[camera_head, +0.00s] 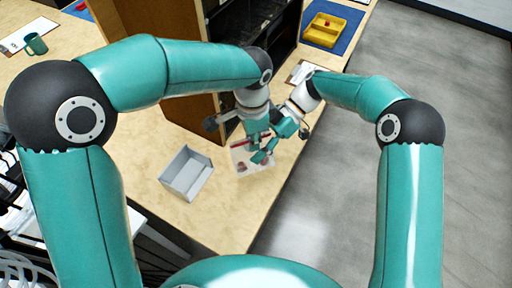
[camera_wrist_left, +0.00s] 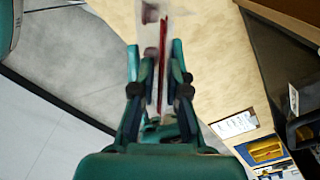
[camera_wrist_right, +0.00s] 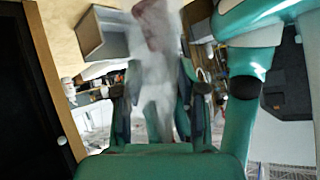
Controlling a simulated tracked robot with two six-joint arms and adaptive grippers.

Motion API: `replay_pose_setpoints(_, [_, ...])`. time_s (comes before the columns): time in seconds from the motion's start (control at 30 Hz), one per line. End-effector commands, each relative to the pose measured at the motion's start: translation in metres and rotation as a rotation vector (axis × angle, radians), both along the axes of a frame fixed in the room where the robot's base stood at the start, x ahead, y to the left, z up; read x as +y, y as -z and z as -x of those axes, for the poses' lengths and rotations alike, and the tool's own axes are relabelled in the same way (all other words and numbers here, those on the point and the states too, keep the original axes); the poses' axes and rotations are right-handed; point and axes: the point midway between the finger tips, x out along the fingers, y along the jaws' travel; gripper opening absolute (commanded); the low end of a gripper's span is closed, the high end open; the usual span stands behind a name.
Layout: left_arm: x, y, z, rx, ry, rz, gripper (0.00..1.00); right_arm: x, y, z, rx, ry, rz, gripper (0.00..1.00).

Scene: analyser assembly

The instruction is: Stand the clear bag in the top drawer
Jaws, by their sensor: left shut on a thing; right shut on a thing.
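The clear bag (camera_head: 240,158), with a red strip along its top and small dark red things inside, hangs at or just above the wooden table near its right edge. My left gripper (camera_head: 258,150) is shut on it. The bag shows edge-on between the fingers in the left wrist view (camera_wrist_left: 163,50). My right gripper (camera_head: 272,146) is close beside the left and also shut on the bag, which looks hazy and crumpled in the right wrist view (camera_wrist_right: 155,85). I cannot tell which part of the scene is the top drawer.
A grey open box (camera_head: 187,173) stands on the table left of the bag. A tall wooden cabinet (camera_head: 180,112) with a dark interior stands behind the grippers. A yellow tray (camera_head: 324,30) sits on a blue mat at the back. Floor lies beyond the table's right edge.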

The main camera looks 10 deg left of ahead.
Motion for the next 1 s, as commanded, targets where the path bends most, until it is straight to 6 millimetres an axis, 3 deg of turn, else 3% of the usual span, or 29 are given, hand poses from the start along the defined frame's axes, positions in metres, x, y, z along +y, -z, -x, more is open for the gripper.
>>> replay_pose_setpoints(0.03, [-0.003, -0.003, -0.002, -0.010, -0.001, 0.008, 0.00, 0.001, 0.002, 0.001, 0.004, -0.001, 0.002, 0.06])
replay_pose_setpoints(0.07, [-0.003, -0.003, -0.002, -0.010, -0.001, 0.008, 0.00, 0.001, 0.002, 0.001, 0.004, -0.001, 0.002, 0.45])
replay_pose_setpoints(0.2, [-0.003, -0.002, -0.002, -0.010, -0.001, 0.008, 0.00, 0.001, 0.002, 0.001, 0.004, -0.001, 0.002, 0.65])
replay_pose_setpoints(0.67, [-0.001, -0.001, -0.001, -0.005, 0.000, 0.004, 0.00, -0.004, -0.003, -0.004, 0.000, 0.001, 0.000, 0.65])
replay_pose_setpoints(1.0, [-0.001, -0.001, 0.000, -0.002, -0.001, 0.002, 0.00, -0.037, -0.033, -0.034, -0.003, 0.004, -0.001, 0.65])
